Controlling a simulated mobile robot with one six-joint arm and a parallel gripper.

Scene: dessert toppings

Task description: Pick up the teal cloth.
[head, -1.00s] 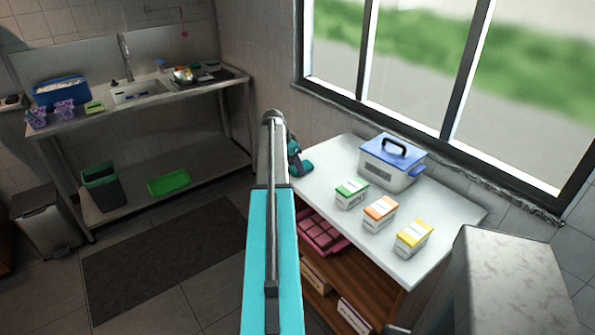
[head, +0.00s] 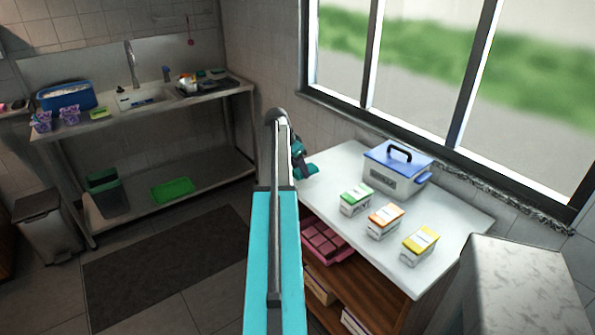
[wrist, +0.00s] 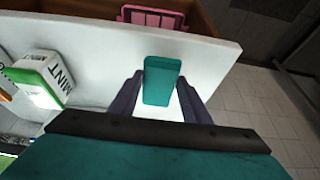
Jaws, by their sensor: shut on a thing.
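The teal cloth (wrist: 162,84) is a small folded rectangle in the wrist view. My gripper (wrist: 161,90) is shut on it, with one dark finger at each side. The cloth is over the white counter top (wrist: 100,45), close to its edge. I cannot tell whether it touches the surface or is just above it. In the head view my gripper (head: 303,168) is at the left end of the white counter, partly hidden behind my arm. A little teal shows there, but cloth and gripper are hard to tell apart.
A green-topped mint box (head: 356,199), an orange-topped box (head: 385,221) and a yellow-topped box (head: 419,246) stand on the counter. Behind them is a blue-lidded container (head: 397,168). A pink tray (head: 325,243) sits on the shelf below. A sink bench (head: 150,101) is at left.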

